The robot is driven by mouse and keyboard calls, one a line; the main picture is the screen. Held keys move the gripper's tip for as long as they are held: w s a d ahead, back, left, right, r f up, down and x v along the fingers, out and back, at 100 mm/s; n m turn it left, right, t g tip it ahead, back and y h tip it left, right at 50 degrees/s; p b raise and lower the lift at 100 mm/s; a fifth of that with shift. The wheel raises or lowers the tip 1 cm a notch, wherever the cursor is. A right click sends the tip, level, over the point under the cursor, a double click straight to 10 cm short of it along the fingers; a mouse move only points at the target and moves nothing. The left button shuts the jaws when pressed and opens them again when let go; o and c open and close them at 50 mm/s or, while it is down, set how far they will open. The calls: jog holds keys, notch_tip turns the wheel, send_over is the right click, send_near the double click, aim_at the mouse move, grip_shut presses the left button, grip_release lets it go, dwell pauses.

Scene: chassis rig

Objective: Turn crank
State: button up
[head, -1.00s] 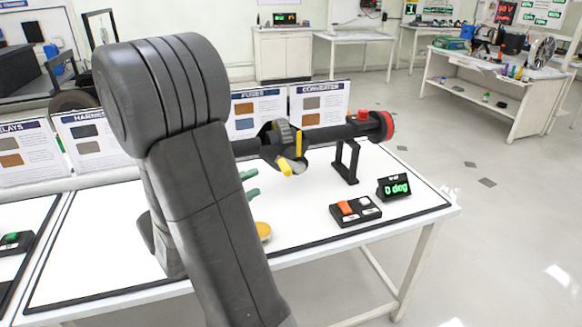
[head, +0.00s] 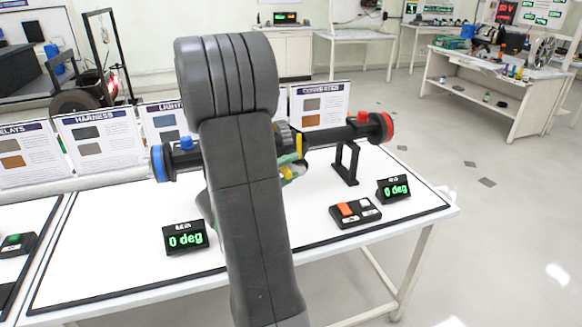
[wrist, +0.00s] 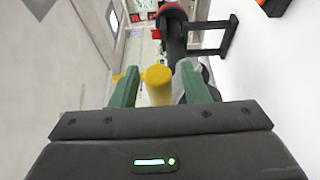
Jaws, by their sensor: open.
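The crank's yellow handle (wrist: 157,86) stands between the two green fingers of my open gripper (wrist: 158,78) in the wrist view. Gaps show on both sides of it, so the fingers are around it but not closed on it. In the head view, the crank's yellow arm (head: 298,146) shows beside my arm, which hides much of the crank and gripper. The black shaft (head: 338,134) carries a red-ended hub (head: 385,127) at right and a blue-ended hub (head: 158,163) at left.
A black stand (head: 346,163) holds up the shaft. Two displays, left (head: 186,239) and right (head: 394,189), read 0 deg. A switch box (head: 355,212) with an orange rocker sits near the table's front edge. Upright cards (head: 98,135) line the back. The white tabletop (head: 120,260) is bare at front left.

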jog(key=shift+w+d, duration=0.25)
grip_shut()
jog(key=shift+y, duration=0.3)
jog(key=d+m+g+y+p, duration=0.1)
jog(key=y, duration=0.1)
jog(key=w+d+r+m+g+y+p, duration=0.1)
jog(key=g+y, duration=0.1)
jog(key=y, duration=0.1)
jog(key=d+m+g+y+p, duration=0.1)
jog(key=d+y, duration=0.1)
jog(key=shift+w+r+g+y, duration=0.15)
jog(key=shift+r+g+y, duration=0.15)
jog(key=shift+r+y, duration=0.1)
jog(key=shift+f, duration=0.1)
dwell(0.4)
